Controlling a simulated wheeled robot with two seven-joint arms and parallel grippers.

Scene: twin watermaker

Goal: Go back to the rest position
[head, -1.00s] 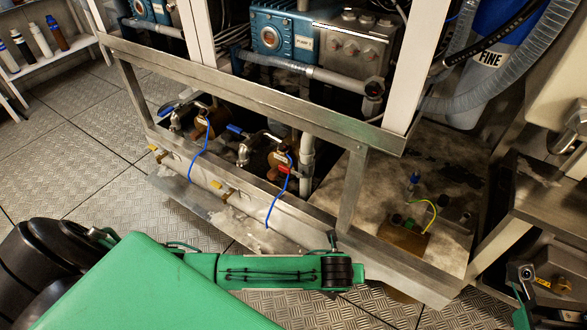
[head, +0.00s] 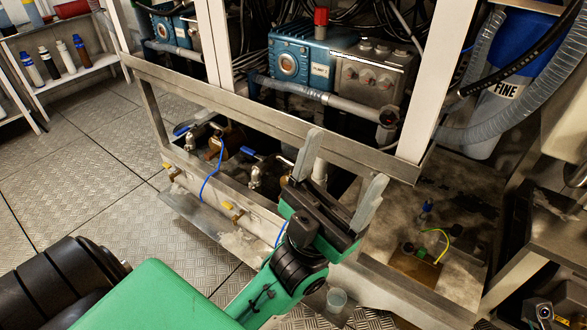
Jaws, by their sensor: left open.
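My left gripper (head: 346,160) is in the middle of the head view, at the end of my green arm. Its two grey fingers are spread wide and point up and away, toward the metal frame. Nothing is held between them. My right gripper does not show.
The watermaker's metal frame (head: 240,112) fills the centre, with blue pumps (head: 298,55) above and blue-handled valves (head: 252,152) below. A blue "FINE" filter housing (head: 500,97) stands at the right. A bottle shelf (head: 75,77) is at the left. Patterned floor (head: 85,185) lies open there.

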